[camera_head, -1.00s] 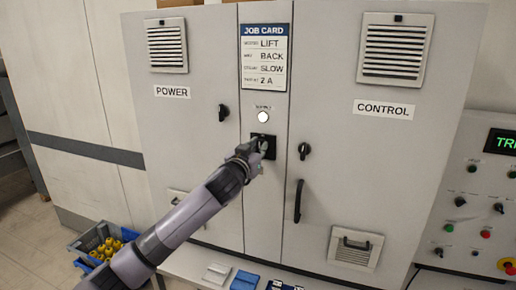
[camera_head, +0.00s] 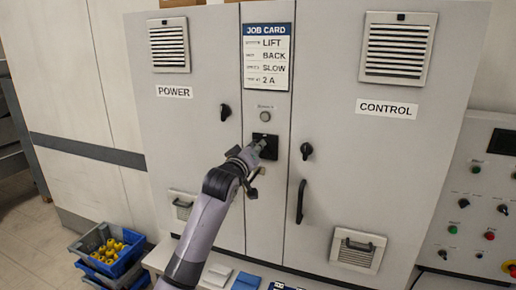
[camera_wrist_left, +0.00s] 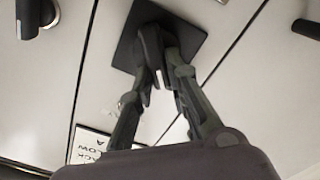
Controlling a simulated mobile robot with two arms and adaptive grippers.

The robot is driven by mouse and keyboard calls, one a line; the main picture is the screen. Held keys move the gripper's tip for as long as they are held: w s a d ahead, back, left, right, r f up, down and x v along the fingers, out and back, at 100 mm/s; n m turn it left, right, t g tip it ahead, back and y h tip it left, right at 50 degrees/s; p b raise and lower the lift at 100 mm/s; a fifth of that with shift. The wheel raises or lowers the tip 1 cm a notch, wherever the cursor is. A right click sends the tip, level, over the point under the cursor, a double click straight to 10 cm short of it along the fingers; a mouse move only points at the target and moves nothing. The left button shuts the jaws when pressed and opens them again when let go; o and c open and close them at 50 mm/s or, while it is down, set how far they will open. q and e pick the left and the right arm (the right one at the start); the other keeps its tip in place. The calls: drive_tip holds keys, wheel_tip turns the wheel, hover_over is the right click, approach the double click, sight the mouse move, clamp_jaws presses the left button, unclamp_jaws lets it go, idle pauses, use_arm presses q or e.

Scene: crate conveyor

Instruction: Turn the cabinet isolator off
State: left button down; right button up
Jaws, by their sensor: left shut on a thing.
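The cabinet isolator (camera_head: 270,140) is a black square plate with a handle in the narrow middle panel, below a small round lamp (camera_head: 265,116) that is unlit. My left gripper (camera_head: 260,149) is at the isolator, its arm coming up from below. In the left wrist view, the gripper's fingers (camera_wrist_left: 158,62) close together on the isolator's dark handle, in front of the black plate (camera_wrist_left: 192,32). The fingers hide much of the handle, so its exact angle is hard to tell. My right gripper is not in view.
Black door knobs (camera_head: 224,111) and (camera_head: 307,151) sit either side of the isolator, with a long door handle (camera_head: 300,202) lower right. A control panel with a dark display (camera_head: 503,142) stands at right. A blue crate (camera_head: 120,262) of yellow parts is on the floor at left.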

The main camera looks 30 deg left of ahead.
use_arm(q)
drive_tip(key=n+p, duration=0.1)
drive_tip(key=n, duration=0.1)
drive_tip(key=n+p, duration=0.1)
drive_tip(key=n, duration=0.2)
drive_tip(key=n+p, duration=0.2)
drive_tip(key=n, duration=0.1)
drive_tip(key=shift+s+a+f, duration=0.1)
drive_tip(key=shift+a+f, duration=0.2)
drive_tip(key=shift+f, duration=0.05)
drive_tip(key=shift+f+n+p, duration=0.25)
drive_tip(key=shift+n+p, duration=0.25)
drive_tip(key=shift+n, duration=0.4)
drive_tip(key=c, duration=1.5)
unclamp_jaws()
drive_tip(key=shift+a, duration=0.1)
drive_tip(key=shift+c, duration=0.2)
drive_tip(key=shift+s, duration=0.1)
